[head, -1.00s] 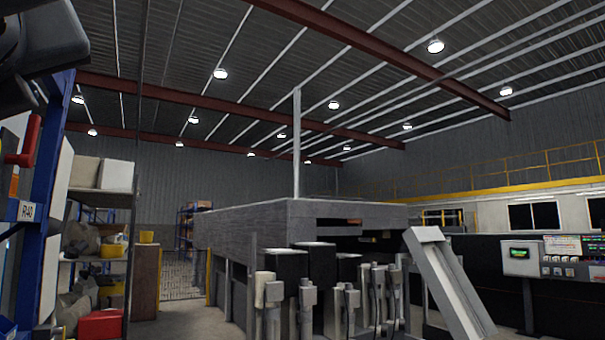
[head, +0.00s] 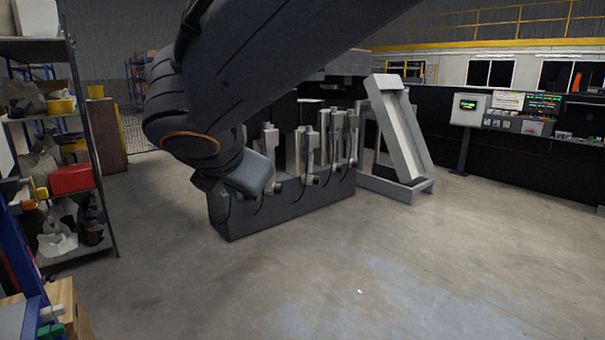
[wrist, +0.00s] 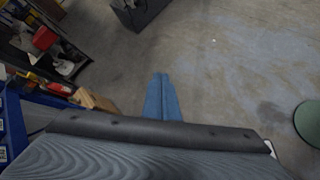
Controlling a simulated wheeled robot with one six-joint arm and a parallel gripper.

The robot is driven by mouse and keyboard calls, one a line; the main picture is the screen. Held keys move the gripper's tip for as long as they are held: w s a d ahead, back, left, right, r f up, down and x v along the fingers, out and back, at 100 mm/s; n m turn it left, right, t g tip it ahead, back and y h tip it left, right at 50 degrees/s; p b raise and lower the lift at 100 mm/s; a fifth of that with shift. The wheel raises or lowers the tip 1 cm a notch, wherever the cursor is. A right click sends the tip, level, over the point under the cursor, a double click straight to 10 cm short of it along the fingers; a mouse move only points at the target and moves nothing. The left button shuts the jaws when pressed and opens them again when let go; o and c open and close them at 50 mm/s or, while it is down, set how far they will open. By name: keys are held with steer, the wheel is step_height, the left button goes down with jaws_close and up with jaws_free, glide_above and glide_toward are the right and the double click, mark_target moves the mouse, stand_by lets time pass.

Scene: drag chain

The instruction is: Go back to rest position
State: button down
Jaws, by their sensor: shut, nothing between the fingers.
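My gripper (wrist: 162,98) shows in the wrist view as two blue-grey fingers lying together, shut and empty above bare floor. In the head view my dark arm crosses the upper middle from the top right, and its bent joint hangs at the left of centre. The fingers cannot be made out in the head view. No object is held.
A shelf rack (head: 75,150) with a red box (head: 71,178) stands at the left. A dark machine base (head: 285,205) and a slanted chute (head: 400,130) stand behind my arm. A control panel (head: 515,112) is at the right. The concrete floor (head: 400,270) in front is clear.

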steer(key=d+f+m+g+h, duration=0.3)
steer(key=d+f+m+g, duration=0.2)
steer(key=d+f+m, duration=0.95)
steer(key=s+d+f+m+g+y, duration=0.1)
steer(key=s+d+f+m+g, duration=0.1)
steer(key=s+d+f+m, duration=0.2)
steer(key=s+d+f+m+g, duration=0.2)
steer(key=s+d+f+m, duration=0.2)
steer(key=d+f+m, duration=0.4)
steer(key=d+m, duration=0.4)
steer(key=shift+d+m+y, duration=0.35)
steer(key=shift+y, duration=0.05)
steer(key=shift+w+a, duration=0.1)
steer(key=shift+a, duration=0.05)
